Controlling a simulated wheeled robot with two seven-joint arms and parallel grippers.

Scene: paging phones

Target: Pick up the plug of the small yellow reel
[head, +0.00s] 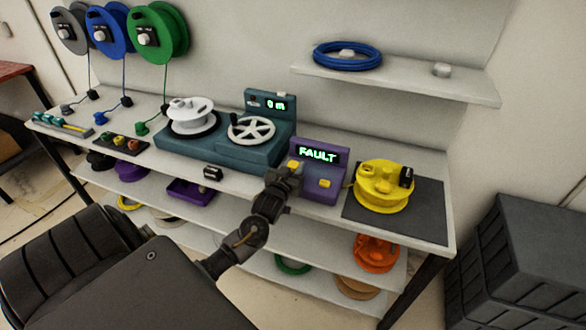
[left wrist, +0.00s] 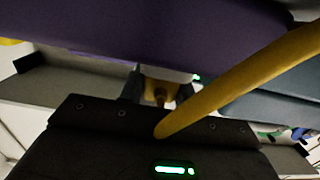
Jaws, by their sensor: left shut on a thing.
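The small yellow reel (head: 384,188) sits on a dark mat at the right end of the bench top, right of the purple box. My left gripper (head: 284,178) is at the front left of the purple box (head: 318,190), whose display reads FAULT. In the left wrist view, the gripper (left wrist: 160,92) is shut on the yellow plug (left wrist: 158,90), and a thick yellow cable (left wrist: 240,80) crosses the picture close to the camera. The fingers partly hide the plug. I cannot tell whether the plug touches the box. My right gripper is not in view.
A teal winder (head: 225,155) with a white reel (head: 190,115) stands left of the purple box. Blue, green and grey reels hang at the back left. Shelves below hold more coils. Dark crates (head: 520,265) stand at the right. The dark mat (head: 425,220) has bare room beside the reel.

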